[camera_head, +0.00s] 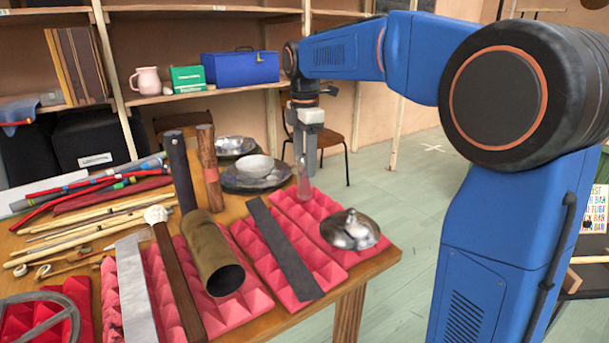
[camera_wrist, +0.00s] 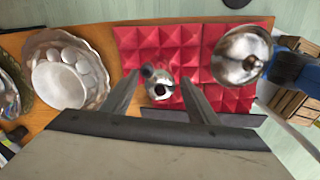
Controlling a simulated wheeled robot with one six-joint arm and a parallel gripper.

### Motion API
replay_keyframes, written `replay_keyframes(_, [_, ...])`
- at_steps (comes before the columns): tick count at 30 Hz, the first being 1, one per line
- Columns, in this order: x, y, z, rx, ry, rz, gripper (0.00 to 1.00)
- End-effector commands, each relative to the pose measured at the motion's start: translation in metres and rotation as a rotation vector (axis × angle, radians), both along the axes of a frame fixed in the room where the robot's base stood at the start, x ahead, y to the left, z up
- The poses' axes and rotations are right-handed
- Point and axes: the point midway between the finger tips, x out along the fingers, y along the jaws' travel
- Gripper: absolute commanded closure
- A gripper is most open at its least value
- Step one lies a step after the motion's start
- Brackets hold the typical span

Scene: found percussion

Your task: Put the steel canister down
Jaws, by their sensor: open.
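The steel canister (camera_head: 303,184) is a slim, shiny, bottle-like piece standing upright on the pink foam pad (camera_head: 291,205), near the table's far right side. In the wrist view the canister (camera_wrist: 160,86) is seen from above, on the red pyramid foam (camera_wrist: 150,38). My gripper (camera_head: 307,162) points down over the canister. In the wrist view my gripper (camera_wrist: 160,82) is open, with one finger on each side of the canister and a visible gap to each. Its lower part is partly hidden by its own top in that view.
A domed metal lid (camera_head: 350,230) sits close by on the same foam. A flat dark bar (camera_head: 279,248) lies on the neighbouring pad. Metal bowls (camera_head: 256,167) stand behind to the left. A brass tube (camera_head: 214,255) lies further left.

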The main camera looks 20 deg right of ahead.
Motion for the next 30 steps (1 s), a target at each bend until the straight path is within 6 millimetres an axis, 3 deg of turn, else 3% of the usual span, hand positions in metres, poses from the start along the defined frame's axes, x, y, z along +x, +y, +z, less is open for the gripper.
replay_keyframes(6, [0.000,0.000,0.038,0.000,-0.002,0.000,0.46])
replay_keyframes(12, [0.000,0.000,0.056,0.000,0.000,0.000,0.46])
replay_keyframes(30, [0.000,0.000,0.060,0.000,0.000,0.000,0.46])
